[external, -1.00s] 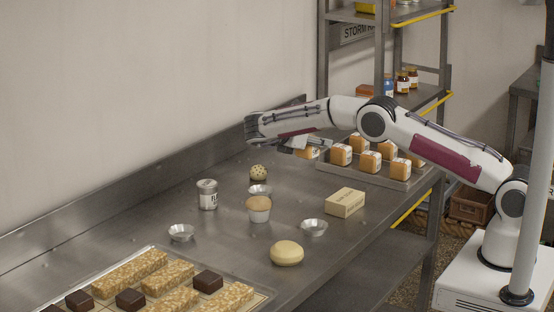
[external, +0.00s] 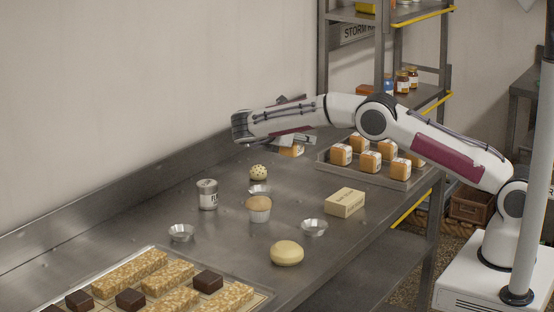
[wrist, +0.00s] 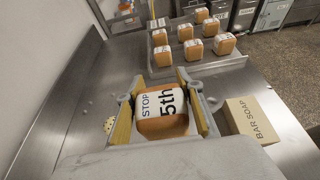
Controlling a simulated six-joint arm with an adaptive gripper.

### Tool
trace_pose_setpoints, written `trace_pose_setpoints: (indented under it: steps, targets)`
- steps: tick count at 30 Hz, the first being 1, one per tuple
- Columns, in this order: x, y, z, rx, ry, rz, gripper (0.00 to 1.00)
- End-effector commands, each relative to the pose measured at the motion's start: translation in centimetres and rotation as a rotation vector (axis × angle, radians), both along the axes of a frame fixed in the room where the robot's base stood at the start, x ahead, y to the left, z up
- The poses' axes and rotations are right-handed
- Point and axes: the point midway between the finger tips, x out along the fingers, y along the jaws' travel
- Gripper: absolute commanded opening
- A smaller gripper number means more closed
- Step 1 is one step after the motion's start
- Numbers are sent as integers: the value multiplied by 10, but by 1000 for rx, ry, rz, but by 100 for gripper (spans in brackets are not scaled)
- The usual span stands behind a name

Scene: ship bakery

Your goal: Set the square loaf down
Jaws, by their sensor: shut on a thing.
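A square orange-brown loaf with a white label reading "STOP 5th" (wrist: 162,112) is held between the two fingers of my gripper (wrist: 162,118) in the wrist view. In the external view the loaf (external: 291,151) shows below my gripper (external: 292,141), which hides part of it. The loaf is above the steel counter (external: 235,235), left of the tray. Several similar loaves stand on the metal tray (external: 372,176) at the back right, which also shows in the wrist view (wrist: 187,67).
A bar soap box (external: 345,202), a tin can (external: 207,194), a muffin (external: 258,208), a speckled ball (external: 258,172), a pale bun (external: 287,253) and empty foil cups (external: 314,227) stand on the counter. A tray of bars (external: 165,290) is at the front left.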

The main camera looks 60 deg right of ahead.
Motion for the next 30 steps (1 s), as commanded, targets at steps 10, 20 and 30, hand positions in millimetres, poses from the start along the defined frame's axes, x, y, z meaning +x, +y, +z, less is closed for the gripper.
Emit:
trace_pose_setpoints:
  steps: [10, 20, 30]
  targets:
    - [16, 103, 34, 0, 1, 312, 15]
    - [29, 191, 41, 0, 1, 640, 15]
    - [29, 264, 21, 0, 5, 943, 15]
